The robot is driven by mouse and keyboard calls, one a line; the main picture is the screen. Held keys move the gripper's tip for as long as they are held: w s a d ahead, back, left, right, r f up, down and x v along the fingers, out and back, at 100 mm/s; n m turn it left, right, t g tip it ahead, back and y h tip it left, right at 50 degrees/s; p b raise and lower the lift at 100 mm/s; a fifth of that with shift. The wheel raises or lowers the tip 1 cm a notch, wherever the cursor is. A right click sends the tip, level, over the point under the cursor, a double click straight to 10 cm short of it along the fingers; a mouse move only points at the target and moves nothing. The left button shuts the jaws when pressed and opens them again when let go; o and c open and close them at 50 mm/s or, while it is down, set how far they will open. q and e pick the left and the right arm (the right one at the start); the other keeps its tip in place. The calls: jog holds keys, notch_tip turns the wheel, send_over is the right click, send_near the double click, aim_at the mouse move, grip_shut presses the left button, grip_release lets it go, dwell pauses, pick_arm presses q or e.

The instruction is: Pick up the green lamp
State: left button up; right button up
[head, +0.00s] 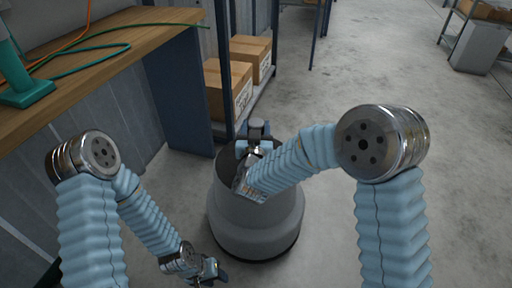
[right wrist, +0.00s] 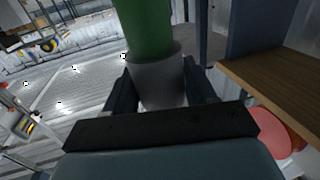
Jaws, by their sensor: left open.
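The green lamp (right wrist: 147,32) shows in the right wrist view as a thick green cylinder with a grey collar (right wrist: 158,80). My right gripper (right wrist: 158,88) has a finger on each side of the collar and appears shut on it. In the head view my right gripper (head: 255,133) is over the grey round base, with a small grey part between its dark fingers. The lamp's green part cannot be made out there. My left gripper (head: 210,271) is open and empty, low over the floor near the bottom edge.
A wooden workbench (head: 110,62) at the left carries a teal stand-like object (head: 24,92) and green and orange cables. Cardboard boxes (head: 228,92) stand on a shelf behind. Open concrete floor lies to the right. A round red object (right wrist: 277,133) shows in the right wrist view.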

grip_shut()
